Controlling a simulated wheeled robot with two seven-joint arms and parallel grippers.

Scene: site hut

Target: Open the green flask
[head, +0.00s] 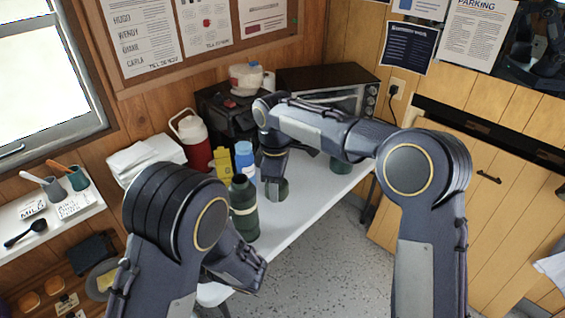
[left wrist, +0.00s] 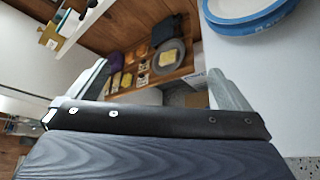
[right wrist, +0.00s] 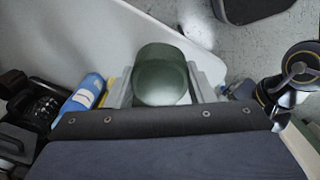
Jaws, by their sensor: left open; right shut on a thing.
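A dark green flask (head: 244,222) with a pale band stands upright on the white table, with a narrower dark top. My right gripper (head: 274,188) is just to its right, pointing down and shut on a small green cup-like piece (head: 284,188). The right wrist view shows this green piece (right wrist: 160,78) between the two fingers; I cannot tell whether it touches the table. My left gripper (left wrist: 162,88) is open and empty; in the head view its arm is low, near the table's front, and its fingers are not clear.
A blue bottle (head: 244,158), a yellow container (head: 223,162) and a red jug (head: 194,145) stand behind the flask. Another green object (head: 341,165) stands farther right on the table (head: 312,195). A black oven (head: 335,88) is at the back.

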